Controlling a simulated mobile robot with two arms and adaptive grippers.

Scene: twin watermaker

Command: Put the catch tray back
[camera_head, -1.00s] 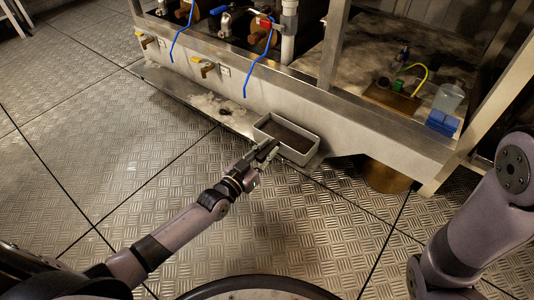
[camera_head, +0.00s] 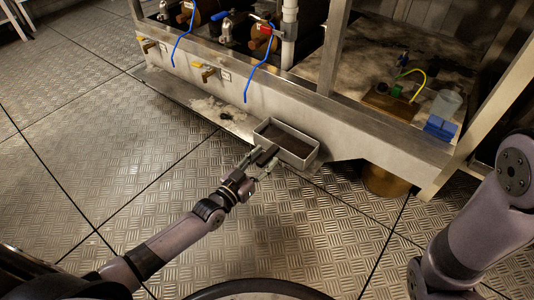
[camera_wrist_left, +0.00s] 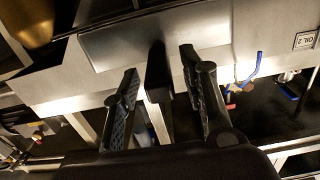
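The catch tray (camera_head: 312,157) is a grey open box with a dark inside, on the low metal ledge at the foot of the machine. A dark handle (camera_head: 265,156) sticks out from its near side. My left gripper (camera_head: 261,163) is open, with one finger on each side of the handle and visible gaps. In the left wrist view the tray's grey wall (camera_wrist_left: 110,42) and dark handle (camera_wrist_left: 158,78) show between and beyond the spread fingers (camera_wrist_left: 160,62). The tray's underside is hidden. My right arm is at the right edge, its gripper out of view.
The machine's steel front (camera_head: 345,130) rises behind the tray. Blue hoses (camera_head: 262,72) and yellow-handled valves (camera_head: 208,72) are to the left. A brass-coloured cylinder (camera_head: 384,181) stands under the frame at right. The patterned metal floor (camera_head: 110,130) is clear.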

